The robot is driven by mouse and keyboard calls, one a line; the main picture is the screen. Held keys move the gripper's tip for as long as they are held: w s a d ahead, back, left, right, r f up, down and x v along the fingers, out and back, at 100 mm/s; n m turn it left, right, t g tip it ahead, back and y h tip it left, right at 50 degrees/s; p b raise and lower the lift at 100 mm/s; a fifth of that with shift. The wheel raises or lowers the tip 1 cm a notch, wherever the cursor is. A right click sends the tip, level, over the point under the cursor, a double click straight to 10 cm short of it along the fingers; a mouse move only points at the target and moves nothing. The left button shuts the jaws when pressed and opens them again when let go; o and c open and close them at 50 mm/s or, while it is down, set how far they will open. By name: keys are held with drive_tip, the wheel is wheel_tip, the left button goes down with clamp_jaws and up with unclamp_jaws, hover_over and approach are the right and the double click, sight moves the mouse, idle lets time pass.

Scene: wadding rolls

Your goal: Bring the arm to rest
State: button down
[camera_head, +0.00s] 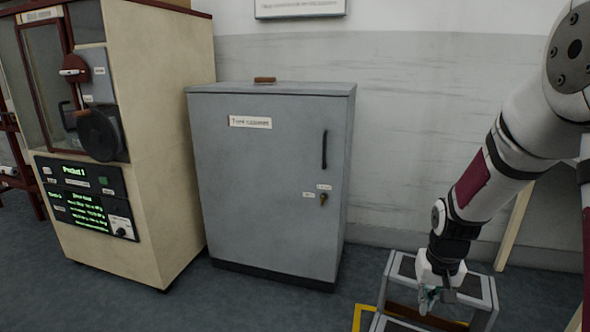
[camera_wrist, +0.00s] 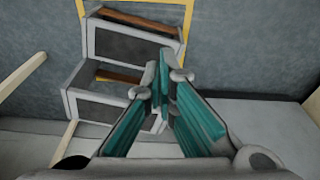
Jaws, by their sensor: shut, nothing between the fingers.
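My gripper (camera_head: 436,296) hangs pointing down at the lower right of the head view, in front of a step stool. In the wrist view my gripper (camera_wrist: 164,80) shows its two teal-lined fingers meeting at the tips, with nothing between them. My arm comes down from the upper right of the head view, bent at the elbow.
A grey step stool (camera_head: 484,286) stands below and behind my gripper; the wrist view shows its dark treads (camera_wrist: 125,42). A grey cabinet (camera_head: 262,180) stands by the wall. A cream machine (camera_head: 165,140) stands at the left. The floor between the cabinet and stool is mostly clear.

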drive_tip(key=s+a+r+n, duration=0.1)
drive_tip(key=s+a+r, duration=0.3)
drive_tip(key=s+r, duration=0.4)
drive_tip(key=s+a+r, duration=0.3)
drive_tip(key=s+r, duration=0.4)
drive_tip(key=s, duration=0.1)
drive_tip(key=s+a+r+n+g, duration=0.1)
drive_tip(key=s+a+r, duration=0.1)
drive_tip(key=s, duration=0.7)
drive_tip(key=s+a+r+g, duration=0.1)
drive_tip(key=s+r, duration=0.1)
drive_tip(key=s, duration=0.7)
wheel_tip(320, 180, up, 35)
drive_tip(key=t+p, duration=0.4)
drive_tip(key=p, duration=2.9)
drive_tip(key=shift+s+n+y+p, duration=0.15)
drive_tip(key=shift+n+y+p, duration=0.15)
drive_tip(key=shift+p, duration=0.1)
drive_tip(key=shift+d, duration=0.1)
